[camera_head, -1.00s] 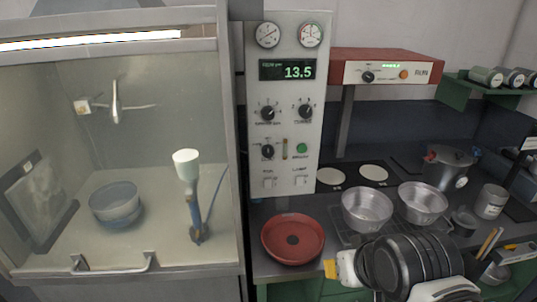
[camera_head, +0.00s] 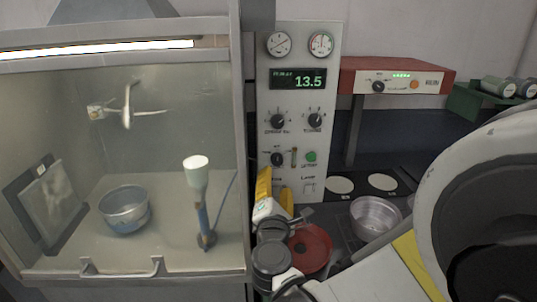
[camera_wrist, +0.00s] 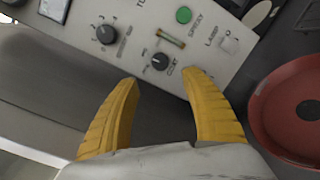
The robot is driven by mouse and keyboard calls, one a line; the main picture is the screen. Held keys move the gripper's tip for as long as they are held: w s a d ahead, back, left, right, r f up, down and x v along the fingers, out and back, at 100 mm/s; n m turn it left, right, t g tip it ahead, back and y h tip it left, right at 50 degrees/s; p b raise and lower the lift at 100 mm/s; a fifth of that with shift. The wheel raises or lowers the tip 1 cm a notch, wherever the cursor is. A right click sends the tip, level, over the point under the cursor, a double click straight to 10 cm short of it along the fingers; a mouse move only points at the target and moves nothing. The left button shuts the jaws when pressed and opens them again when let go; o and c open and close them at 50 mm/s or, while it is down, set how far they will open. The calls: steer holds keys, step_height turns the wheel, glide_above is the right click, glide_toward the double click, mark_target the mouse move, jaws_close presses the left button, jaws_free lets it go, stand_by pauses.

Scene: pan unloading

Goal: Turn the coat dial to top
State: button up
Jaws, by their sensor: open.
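The coat dial (camera_head: 277,159) is a small black knob low on the left of the white control panel (camera_head: 330,60). It also shows in the wrist view (camera_wrist: 160,62), with small lettering around it; I cannot tell exactly where its pointer stands. My gripper (camera_head: 275,188) has yellow fingers and is open and empty, just below the dial in the head view. In the wrist view the fingertips (camera_wrist: 164,78) are spread to either side below the dial, and the dial lies a little beyond the gap. No contact shows.
A green button (camera_wrist: 184,15) and a small gauge slot sit beside the dial. Two larger knobs (camera_head: 277,121) are above it. A red pan (camera_head: 312,248) lies below the panel, right of my gripper. A glass-fronted booth (camera_head: 120,262) stands on the left.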

mark_target(277, 161)
steer(key=w, duration=0.3)
steer(key=w+d+b, duration=0.1)
steer(key=w, duration=0.6)
steer(key=shift+w+d+b, duration=0.25)
steer(key=shift+w+b, duration=0.1)
steer(key=shift+b, duration=0.05)
jaws_close()
